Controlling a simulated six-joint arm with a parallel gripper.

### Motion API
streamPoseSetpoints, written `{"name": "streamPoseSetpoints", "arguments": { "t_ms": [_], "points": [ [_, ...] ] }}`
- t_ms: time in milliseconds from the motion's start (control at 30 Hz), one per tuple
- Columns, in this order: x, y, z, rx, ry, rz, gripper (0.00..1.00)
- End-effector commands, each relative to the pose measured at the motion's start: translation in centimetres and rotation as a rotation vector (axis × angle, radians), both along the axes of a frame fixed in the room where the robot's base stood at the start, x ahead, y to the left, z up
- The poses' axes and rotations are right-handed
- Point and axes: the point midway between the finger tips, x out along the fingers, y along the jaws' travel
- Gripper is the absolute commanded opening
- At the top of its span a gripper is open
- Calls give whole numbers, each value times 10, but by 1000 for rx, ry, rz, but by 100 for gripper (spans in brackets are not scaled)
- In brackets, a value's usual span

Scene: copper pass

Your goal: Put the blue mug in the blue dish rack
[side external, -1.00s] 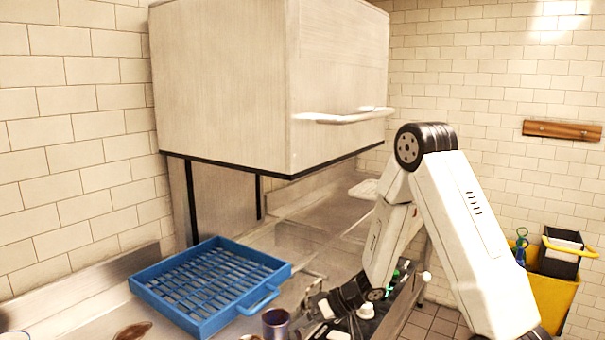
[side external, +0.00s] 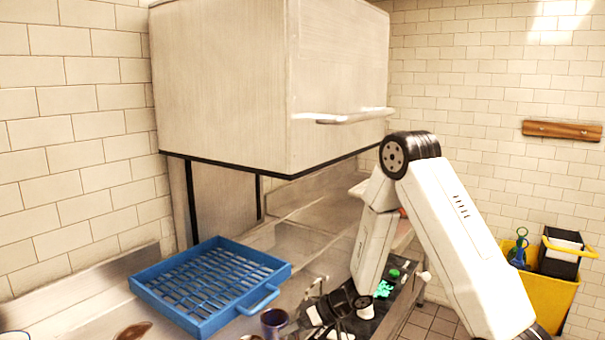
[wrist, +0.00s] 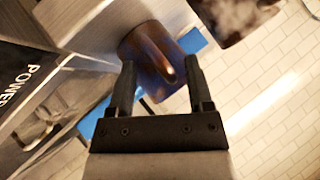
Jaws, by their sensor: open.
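The blue mug (side external: 274,323) stands on the metal counter at the bottom of the side view, dark blue-purple with a coppery sheen. In the wrist view the mug (wrist: 150,52) shows just ahead of my gripper (wrist: 160,66), in line with the gap between the fingers. My gripper is open; in the side view my gripper (side external: 314,306) is just right of the mug. I cannot tell whether the fingertips reach past its wall. The blue dish rack (side external: 274,298) lies on the counter behind and left of the mug, its slatted inside empty.
A large metal hood-type machine (side external: 230,90) hangs over the counter behind the rack. A brown oval object (side external: 133,331) lies at front left. Green items (side external: 384,289) sit on a dark surface beside my arm. A yellow bin (side external: 553,300) stands at far right.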

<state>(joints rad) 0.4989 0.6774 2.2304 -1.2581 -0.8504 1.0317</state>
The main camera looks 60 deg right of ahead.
Motion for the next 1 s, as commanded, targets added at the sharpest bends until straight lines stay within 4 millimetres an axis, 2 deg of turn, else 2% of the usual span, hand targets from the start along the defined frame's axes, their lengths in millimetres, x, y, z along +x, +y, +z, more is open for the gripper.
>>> {"name": "streamPoseSetpoints", "arguments": {
  "t_ms": [33,167,1000],
  "points": [
    [0,0,0,0,0,0,41],
    [0,0,0,0,0,0,0],
    [-3,0,-3,2,13,-3,0]
  ]
}}
